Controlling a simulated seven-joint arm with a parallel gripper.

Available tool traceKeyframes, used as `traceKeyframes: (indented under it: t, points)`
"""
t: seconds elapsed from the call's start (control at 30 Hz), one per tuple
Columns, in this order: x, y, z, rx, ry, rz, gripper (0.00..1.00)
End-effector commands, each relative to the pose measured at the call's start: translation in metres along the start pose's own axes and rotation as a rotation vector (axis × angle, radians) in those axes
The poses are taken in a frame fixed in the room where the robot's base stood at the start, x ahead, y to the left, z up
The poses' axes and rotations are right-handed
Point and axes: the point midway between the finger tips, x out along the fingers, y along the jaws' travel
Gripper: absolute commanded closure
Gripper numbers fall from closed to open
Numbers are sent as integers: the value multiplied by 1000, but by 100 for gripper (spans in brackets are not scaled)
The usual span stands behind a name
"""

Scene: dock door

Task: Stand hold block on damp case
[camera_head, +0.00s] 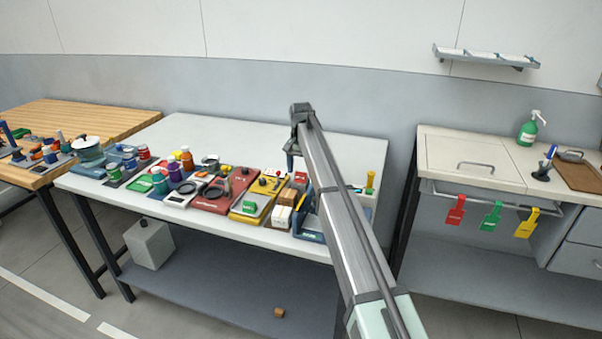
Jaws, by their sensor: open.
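My arm reaches in from the lower right over the white table. My gripper (291,163) is partly hidden behind my arm, above the table's right half; it is open and seems to hold nothing. No label can be read well enough to pick out the hold block or the damp case. Candidates in the crowded row are a red case (208,204), a yellow tray with a green block (249,206), and small white and brown boxes (281,215) below the gripper. My arm hides part of the row's right end.
The white table (215,135) is clear along its back. A counter at right has a spray bottle (530,128) and hanging red, green and yellow tags (491,217). A grey box (150,243) and a small brown block (279,312) lie below.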

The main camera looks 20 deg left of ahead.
Motion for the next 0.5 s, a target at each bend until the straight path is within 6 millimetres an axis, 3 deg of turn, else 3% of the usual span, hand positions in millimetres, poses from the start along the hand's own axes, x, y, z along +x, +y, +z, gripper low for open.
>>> traceKeyframes:
  t: [0.3, 0.5]
  points:
    - [-61, -1, -1, 0, 2, -1, 31]
    - [-88, 0, -1, 0, 1, -1, 31]
